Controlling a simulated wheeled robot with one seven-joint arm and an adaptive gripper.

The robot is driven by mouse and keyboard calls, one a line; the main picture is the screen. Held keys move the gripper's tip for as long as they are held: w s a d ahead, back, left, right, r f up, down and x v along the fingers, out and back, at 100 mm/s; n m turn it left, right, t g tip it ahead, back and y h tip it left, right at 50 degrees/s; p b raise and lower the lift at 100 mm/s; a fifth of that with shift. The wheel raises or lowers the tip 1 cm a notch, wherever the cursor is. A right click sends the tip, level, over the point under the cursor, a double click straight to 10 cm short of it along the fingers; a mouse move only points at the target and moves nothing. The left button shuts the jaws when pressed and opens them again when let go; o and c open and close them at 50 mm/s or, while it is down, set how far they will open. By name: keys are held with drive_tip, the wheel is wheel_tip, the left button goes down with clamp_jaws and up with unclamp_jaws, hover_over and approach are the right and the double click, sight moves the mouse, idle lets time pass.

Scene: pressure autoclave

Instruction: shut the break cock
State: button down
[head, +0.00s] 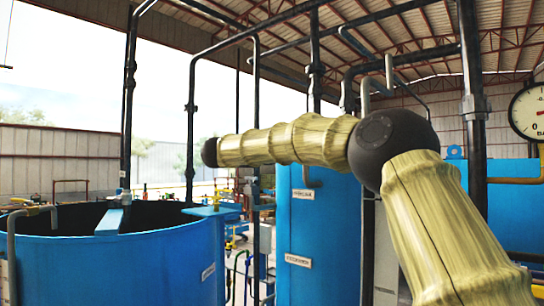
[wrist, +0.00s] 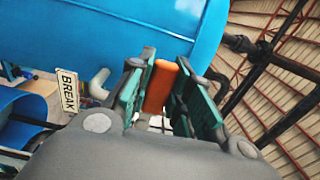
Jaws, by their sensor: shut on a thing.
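In the wrist view the orange handle of the break cock (wrist: 160,84) stands between the green-padded fingers of my gripper (wrist: 168,94). My gripper is shut on this handle. A white sign reading BREAK (wrist: 68,92) is just left of the fingers. A pale pipe elbow (wrist: 98,82) shows between the sign and the left finger. The cock's body and the lower end of the handle are hidden behind my gripper. In the head view neither my gripper nor the cock can be made out; my beige-sleeved arm crosses the picture.
A large blue vessel (wrist: 130,25) fills the area behind the handle in the wrist view. Dark pipes (wrist: 270,60) run at the right. In the head view an open blue tank (head: 110,265) stands left, a blue cylinder (head: 305,225) centre, and a pressure gauge (head: 530,112) right.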

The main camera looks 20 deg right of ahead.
drive_tip(key=c, duration=1.3)
unclamp_jaws()
drive_tip(key=shift+w+f, duration=0.1)
drive_tip(key=shift+w, duration=0.05)
drive_tip(key=shift+a, duration=0.1)
drive_tip(key=v, duration=1.2)
